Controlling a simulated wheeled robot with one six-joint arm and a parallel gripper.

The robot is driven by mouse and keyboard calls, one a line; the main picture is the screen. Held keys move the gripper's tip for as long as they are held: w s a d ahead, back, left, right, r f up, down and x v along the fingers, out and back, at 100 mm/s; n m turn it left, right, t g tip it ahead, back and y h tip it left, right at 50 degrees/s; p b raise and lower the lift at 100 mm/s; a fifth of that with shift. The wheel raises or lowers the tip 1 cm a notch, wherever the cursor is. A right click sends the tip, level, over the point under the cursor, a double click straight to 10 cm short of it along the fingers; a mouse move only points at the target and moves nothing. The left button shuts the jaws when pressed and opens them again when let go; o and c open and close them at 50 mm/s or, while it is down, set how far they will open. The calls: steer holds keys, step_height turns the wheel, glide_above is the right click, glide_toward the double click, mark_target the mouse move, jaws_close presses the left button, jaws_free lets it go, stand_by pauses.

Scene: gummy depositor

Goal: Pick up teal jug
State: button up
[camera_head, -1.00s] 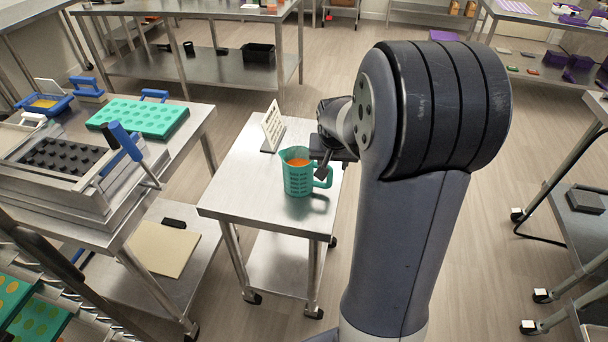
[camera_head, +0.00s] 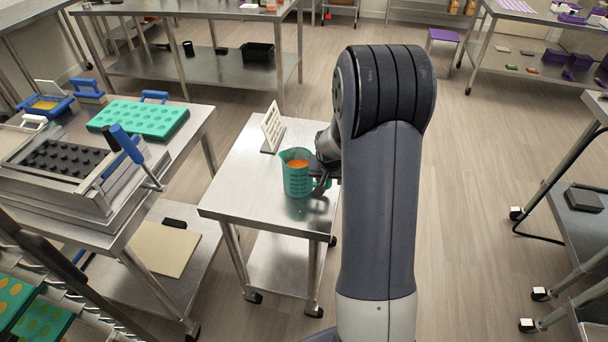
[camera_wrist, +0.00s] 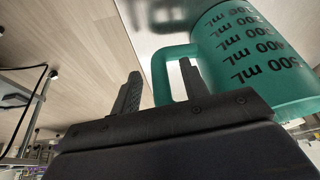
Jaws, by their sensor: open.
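The teal jug (camera_head: 297,178) stands upright on the small steel cart (camera_head: 265,205), with orange liquid inside. In the wrist view the jug (camera_wrist: 250,60) shows black mL markings, and its handle (camera_wrist: 165,75) reaches toward my gripper (camera_wrist: 160,92). The two fingers are apart, with the handle's lower part between or just in front of them; exact depth is hard to tell. In the head view my gripper (camera_head: 322,182) is at the jug's right side, mostly hidden by my arm.
A white stand with rows of marks (camera_head: 272,127) is behind the jug on the cart. On the left table are a teal mould (camera_head: 140,118) and a metal depositor frame (camera_head: 75,185). The cart's front left surface is clear.

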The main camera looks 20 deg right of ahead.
steer(key=shift+w+d+f, duration=0.1)
steer(key=shift+f, duration=0.15)
jaws_close()
stand_by(0.3)
